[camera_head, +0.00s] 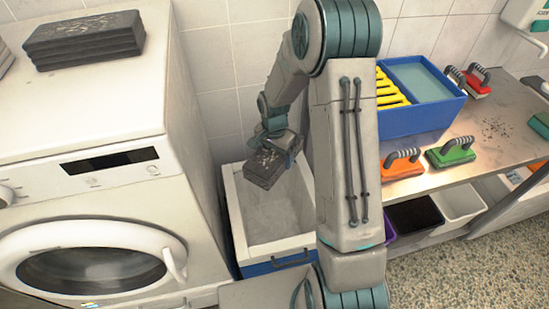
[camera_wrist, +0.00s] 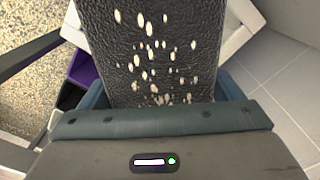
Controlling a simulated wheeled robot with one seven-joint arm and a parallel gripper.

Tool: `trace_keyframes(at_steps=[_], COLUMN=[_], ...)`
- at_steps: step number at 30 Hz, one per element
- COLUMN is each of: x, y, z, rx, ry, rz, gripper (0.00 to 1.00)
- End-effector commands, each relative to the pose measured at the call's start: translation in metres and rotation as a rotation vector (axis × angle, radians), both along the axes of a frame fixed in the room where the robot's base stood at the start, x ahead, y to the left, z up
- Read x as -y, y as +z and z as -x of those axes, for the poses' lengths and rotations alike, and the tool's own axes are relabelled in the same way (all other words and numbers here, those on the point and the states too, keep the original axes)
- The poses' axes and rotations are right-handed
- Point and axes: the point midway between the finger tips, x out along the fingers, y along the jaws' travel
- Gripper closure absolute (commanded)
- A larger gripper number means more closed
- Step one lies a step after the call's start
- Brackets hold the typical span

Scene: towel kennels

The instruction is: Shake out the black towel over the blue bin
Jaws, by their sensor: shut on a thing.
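My gripper (camera_head: 283,151) is shut on a folded black towel (camera_head: 264,167). The towel is over the mouth of the blue bin (camera_head: 281,263), which has a white rim and a grey-white inside. In the wrist view the towel (camera_wrist: 155,50) stretches away from the gripper (camera_wrist: 160,115), with many pale flecks on its dark ribbed face. The bin's white rim (camera_wrist: 244,20) shows beyond the towel there. My arm hides part of the bin's right side. Another dark folded towel stack (camera_head: 84,40), also flecked on top, lies on the white washing machine.
The washing machine (camera_head: 85,115) stands close at the bin's left. On the right, a metal bench (camera_head: 440,178) holds a blue divided box (camera_head: 412,120) and several handled brushes, including orange (camera_head: 402,166) and green (camera_head: 450,154). Black (camera_head: 413,216) and white (camera_head: 459,203) bins sit beneath. A tiled wall is behind.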

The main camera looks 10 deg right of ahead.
Motion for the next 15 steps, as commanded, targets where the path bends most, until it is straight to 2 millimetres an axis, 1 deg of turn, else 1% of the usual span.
trace_keyframes(at_steps=[3, 6, 11, 15], x=[0.001, 0.001, 0.001, 0.002], y=[-0.004, -0.005, -0.012, -0.024], z=[-0.002, -0.003, -0.003, -0.003], rx=[0.001, 0.002, 0.001, 0.001], ry=[-0.072, -0.097, -0.103, -0.102], rz=[0.000, 0.001, 0.000, 0.001], gripper=[0.41, 0.41, 0.41, 0.41])
